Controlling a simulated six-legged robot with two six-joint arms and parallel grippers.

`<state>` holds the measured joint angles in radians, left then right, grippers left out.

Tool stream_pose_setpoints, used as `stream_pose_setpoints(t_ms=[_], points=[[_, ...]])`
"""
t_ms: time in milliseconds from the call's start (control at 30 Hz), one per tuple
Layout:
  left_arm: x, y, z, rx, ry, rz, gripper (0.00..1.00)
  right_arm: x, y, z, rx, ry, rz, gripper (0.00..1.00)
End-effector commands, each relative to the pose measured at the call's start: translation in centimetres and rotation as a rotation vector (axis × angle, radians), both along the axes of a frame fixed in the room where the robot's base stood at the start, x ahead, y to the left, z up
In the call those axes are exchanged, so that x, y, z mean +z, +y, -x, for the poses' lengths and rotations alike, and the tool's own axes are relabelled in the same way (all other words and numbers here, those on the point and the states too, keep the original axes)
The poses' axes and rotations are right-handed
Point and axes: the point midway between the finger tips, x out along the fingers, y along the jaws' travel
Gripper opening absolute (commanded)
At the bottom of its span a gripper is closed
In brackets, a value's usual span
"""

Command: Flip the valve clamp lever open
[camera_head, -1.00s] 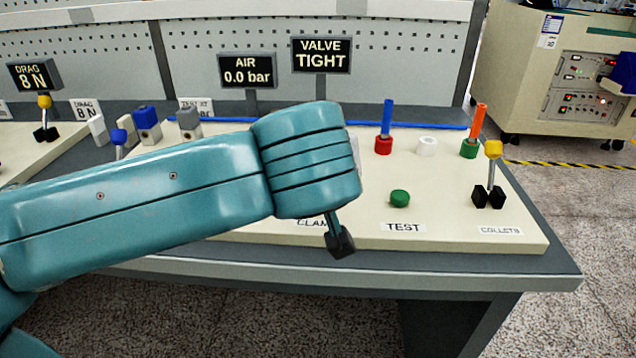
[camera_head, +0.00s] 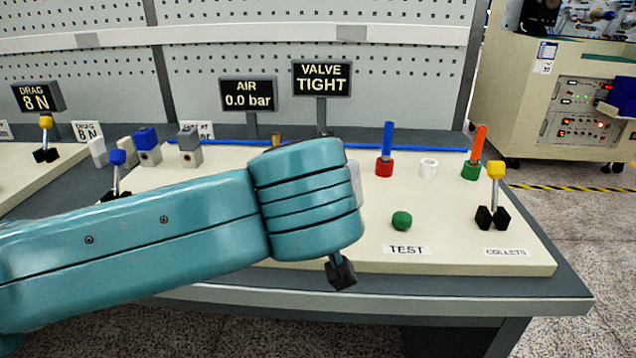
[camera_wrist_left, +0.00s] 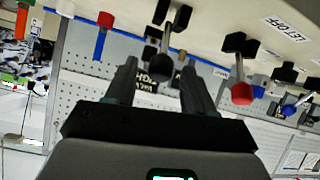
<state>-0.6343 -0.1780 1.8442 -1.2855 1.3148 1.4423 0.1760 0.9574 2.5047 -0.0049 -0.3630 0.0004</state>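The valve sign (camera_head: 322,79) reads "TIGHT" at the back of the panel. My left gripper (camera_wrist_left: 160,66) is open in the left wrist view, a finger on each side of the picture's middle. A lever with a dark knob (camera_wrist_left: 166,69) and black base blocks shows between the fingertips. I cannot tell whether the fingers touch it. In the head view my left arm hides the gripper, this lever and the "CLAMP" label area. My right gripper is not in view.
A red-knobbed lever (camera_wrist_left: 241,93) stands beside the gripper in the wrist view. The green test button (camera_head: 402,221), blue rod (camera_head: 388,140), orange rod (camera_head: 479,143) and yellow-knobbed collets lever (camera_head: 496,170) stand right of my arm. The air sign (camera_head: 248,94) reads 0.0 bar.

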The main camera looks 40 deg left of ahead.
Motion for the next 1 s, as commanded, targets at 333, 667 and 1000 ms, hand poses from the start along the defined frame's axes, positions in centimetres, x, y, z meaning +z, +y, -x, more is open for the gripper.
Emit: stream_pose_setpoints(t_ms=[333,667,1000], points=[[2.6,-2.3,3.3,-0.009,-0.003,0.001,0.53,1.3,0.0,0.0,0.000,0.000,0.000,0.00],[6.6,-6.3,9.5,-0.008,-0.003,0.000,0.53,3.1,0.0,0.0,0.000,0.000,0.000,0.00],[8.0,-7.8,12.0,-0.001,0.000,0.000,0.53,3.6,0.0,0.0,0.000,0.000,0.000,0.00]])
